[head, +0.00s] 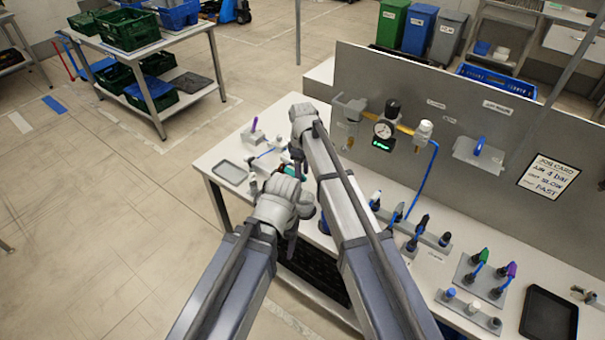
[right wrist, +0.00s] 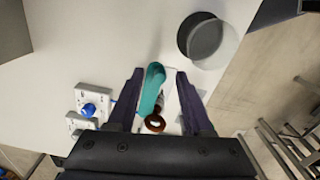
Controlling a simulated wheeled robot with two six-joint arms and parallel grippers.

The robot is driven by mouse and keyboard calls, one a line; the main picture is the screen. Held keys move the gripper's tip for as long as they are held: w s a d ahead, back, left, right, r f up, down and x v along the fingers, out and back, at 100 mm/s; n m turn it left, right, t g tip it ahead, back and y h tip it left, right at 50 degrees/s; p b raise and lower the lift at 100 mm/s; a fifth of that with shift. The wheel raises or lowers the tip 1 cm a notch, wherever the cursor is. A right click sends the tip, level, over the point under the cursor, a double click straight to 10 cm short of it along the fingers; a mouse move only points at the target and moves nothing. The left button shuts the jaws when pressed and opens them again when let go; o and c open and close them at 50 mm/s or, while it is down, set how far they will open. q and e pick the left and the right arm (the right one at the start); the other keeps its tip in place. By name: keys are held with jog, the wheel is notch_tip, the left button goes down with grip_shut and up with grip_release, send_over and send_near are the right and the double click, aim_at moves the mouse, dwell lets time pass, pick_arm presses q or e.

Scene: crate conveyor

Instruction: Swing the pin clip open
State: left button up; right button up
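A teal elongated piece (right wrist: 152,88) lies between the fingers of my right gripper (right wrist: 160,75) in the right wrist view. A small metal part and an orange-brown ring (right wrist: 155,123) show at its lower end. I cannot tell for certain whether this is the pin clip, or whether it is open. My right gripper is open, with a clear gap on the right of the teal piece. In the head view a bit of teal (head: 303,171) shows beside my right gripper (head: 297,160), over the white bench. My left gripper (head: 290,205) is nearer; its fingers are mostly hidden.
A grey tray (head: 230,172) and a purple-topped item (head: 254,124) are on the bench's left. A panel with a gauge (head: 383,130) stands behind. Blue-hosed fittings (head: 422,225) and a dark tablet (head: 549,318) lie right. A round dark cup (right wrist: 207,40) is beyond my right fingers.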

aim_at(293, 175)
grip_shut()
jog(key=shift+s, duration=0.1)
dwell(0.5)
jog(key=m, duration=0.2)
jog(key=shift+s+a+m, duration=0.25)
jog(key=shift+a+m, duration=0.05)
jog(key=shift+m, duration=0.1)
jog(key=m, duration=0.3)
jog(key=a+m, duration=0.1)
jog(key=m, duration=0.2)
jog(key=a+m, duration=0.1)
jog(key=m, duration=0.2)
jog(key=shift+s+a, duration=0.2)
jog(key=shift+s, duration=0.15)
jog(key=shift+m, duration=0.4)
